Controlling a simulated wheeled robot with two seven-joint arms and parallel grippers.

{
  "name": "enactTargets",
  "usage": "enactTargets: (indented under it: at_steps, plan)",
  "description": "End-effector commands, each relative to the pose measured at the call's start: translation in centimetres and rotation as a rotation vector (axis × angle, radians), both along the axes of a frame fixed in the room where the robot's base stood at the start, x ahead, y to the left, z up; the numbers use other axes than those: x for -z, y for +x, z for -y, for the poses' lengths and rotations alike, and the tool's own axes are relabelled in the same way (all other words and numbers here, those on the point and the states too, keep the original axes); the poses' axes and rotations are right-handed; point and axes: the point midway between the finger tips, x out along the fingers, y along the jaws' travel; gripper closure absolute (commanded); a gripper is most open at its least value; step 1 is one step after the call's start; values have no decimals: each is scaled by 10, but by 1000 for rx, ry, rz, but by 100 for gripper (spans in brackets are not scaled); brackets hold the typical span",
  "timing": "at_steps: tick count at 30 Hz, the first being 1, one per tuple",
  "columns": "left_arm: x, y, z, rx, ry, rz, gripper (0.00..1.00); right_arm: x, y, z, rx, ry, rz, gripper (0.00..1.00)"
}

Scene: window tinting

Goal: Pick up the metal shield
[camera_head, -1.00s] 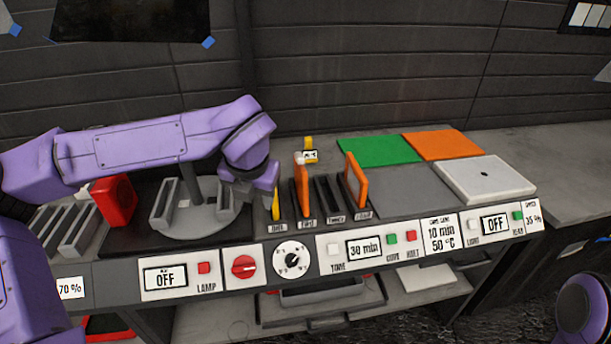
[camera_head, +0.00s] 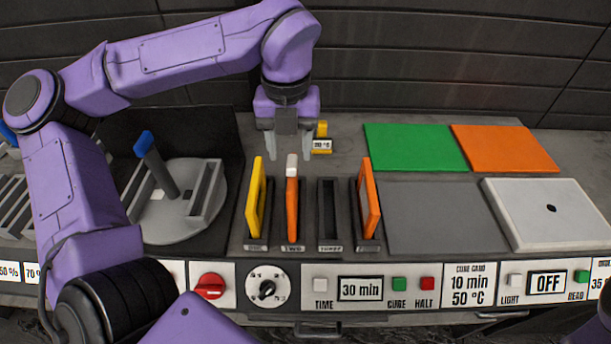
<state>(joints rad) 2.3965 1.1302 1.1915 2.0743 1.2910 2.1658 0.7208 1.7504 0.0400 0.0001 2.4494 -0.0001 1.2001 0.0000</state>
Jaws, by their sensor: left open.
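I cannot tell for sure which thing is the metal shield. A rack of narrow upright slots holds a yellow-edged panel (camera_head: 256,200), an orange panel with a small whitish tab on top (camera_head: 292,208), and another orange panel (camera_head: 368,205) at the right. The slot between the orange panels (camera_head: 330,212) looks empty. My left gripper (camera_head: 290,153) points down, open and empty, just above or behind the tabbed orange panel. Whether its fingers straddle the tab is unclear. My right gripper is out of view.
A round grey turntable (camera_head: 180,215) with upright holders and a blue-tipped post (camera_head: 155,160) stands left. Right are a green sheet (camera_head: 415,147), an orange sheet (camera_head: 505,148), a bare grey pad (camera_head: 440,215) and a white plate (camera_head: 550,225). A small yellow tag stand (camera_head: 322,137) is behind the rack.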

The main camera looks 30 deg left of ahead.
Motion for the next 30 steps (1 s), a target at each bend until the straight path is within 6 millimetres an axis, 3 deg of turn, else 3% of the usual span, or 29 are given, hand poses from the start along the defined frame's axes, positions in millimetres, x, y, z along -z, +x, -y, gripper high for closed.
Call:
enactTargets:
  at_steps: [3, 8, 15, 23, 24, 28, 30]
  plan:
    - [23, 0, 0, 0, -1, -6, 49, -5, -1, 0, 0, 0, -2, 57]
    - [41, 1, 1, 1, 0, -4, 49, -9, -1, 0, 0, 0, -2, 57]
    - [82, 5, 4, 2, 0, -4, 49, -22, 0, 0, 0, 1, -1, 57]
    - [91, 5, 4, 1, -1, 1, 49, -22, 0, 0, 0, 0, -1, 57]
    - [91, 5, 4, 1, -1, 1, 52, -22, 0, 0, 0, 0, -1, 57]
    - [91, 5, 4, 1, -1, 1, 94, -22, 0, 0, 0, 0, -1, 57]
    - [91, 5, 4, 1, -1, 1, 100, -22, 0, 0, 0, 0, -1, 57]
